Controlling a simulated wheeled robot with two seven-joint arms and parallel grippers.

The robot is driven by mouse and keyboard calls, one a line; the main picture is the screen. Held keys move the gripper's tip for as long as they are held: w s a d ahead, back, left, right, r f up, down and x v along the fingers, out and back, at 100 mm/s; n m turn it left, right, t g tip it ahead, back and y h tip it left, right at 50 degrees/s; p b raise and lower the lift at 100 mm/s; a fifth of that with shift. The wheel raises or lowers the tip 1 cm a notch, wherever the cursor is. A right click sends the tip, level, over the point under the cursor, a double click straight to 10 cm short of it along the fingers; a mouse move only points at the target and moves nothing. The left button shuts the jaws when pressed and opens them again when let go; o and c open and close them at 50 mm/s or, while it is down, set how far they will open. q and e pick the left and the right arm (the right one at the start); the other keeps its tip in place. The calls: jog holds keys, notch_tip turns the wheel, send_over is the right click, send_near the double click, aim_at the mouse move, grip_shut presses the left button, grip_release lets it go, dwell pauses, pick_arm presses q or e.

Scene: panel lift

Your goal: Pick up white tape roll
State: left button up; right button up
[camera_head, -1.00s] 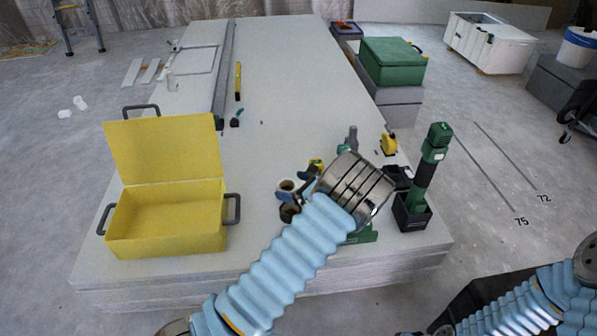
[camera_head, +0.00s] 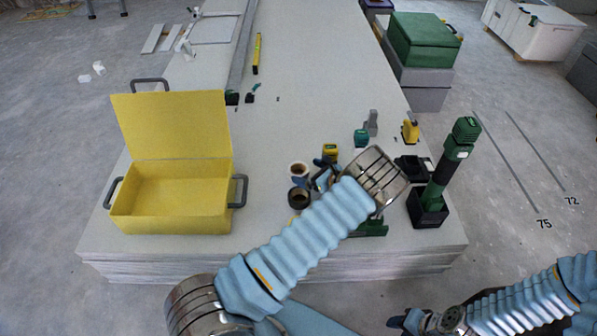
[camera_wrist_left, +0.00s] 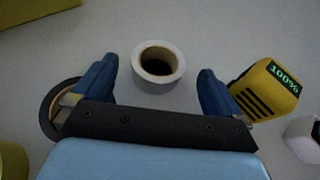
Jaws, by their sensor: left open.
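The white tape roll (camera_head: 299,170) stands on the stacked panels, right of the yellow box. In the left wrist view the white tape roll (camera_wrist_left: 176,78) lies ahead, between and slightly beyond my fingertips, with its brown core showing. My left gripper (camera_head: 311,173) is open and empty, its blue fingers close to the roll; it also fills the lower left wrist view (camera_wrist_left: 157,82). I see no clear contact. My right gripper (camera_head: 408,320) is at the bottom edge, partly cut off, its jaws unclear.
A dark tape roll (camera_head: 299,198) sits just in front of the white one. A yellow device (camera_wrist_left: 268,89) showing "100%" is beside the right finger. An open yellow box (camera_head: 170,211) is at left. A green tool (camera_head: 450,165) stands at right. The panel's middle is clear.

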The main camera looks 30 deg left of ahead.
aim_at(293, 166)
pick_arm(q)
jog(key=x, duration=0.5)
jog(key=shift+c, duration=0.5)
jog(key=c, duration=0.8)
jog(key=shift+c, duration=0.3)
jog(key=shift+r, duration=0.15)
